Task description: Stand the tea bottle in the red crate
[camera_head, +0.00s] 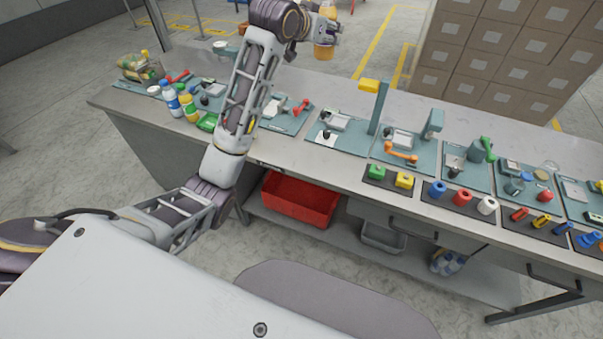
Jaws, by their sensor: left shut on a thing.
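My left arm reaches up over the workbench, and its gripper (326,28) is shut on an amber tea bottle (324,51). The bottle is held roughly upright, high near the top of the view, with its amber parts showing above and below the fingers. The middle of the bottle is hidden by the gripper. The red crate (299,202) sits on the low shelf under the bench, well below and nearer to me than the gripper. It looks empty. My right gripper is not in view.
The bench top (280,142) spans the view above the crate. Several small bottles (188,107) and a basket of goods (140,68) stand at its left. Tool mats (345,133) line the bench to the right. A grey bin (383,238) stands right of the crate. Stacked cartons (500,55) stand behind.

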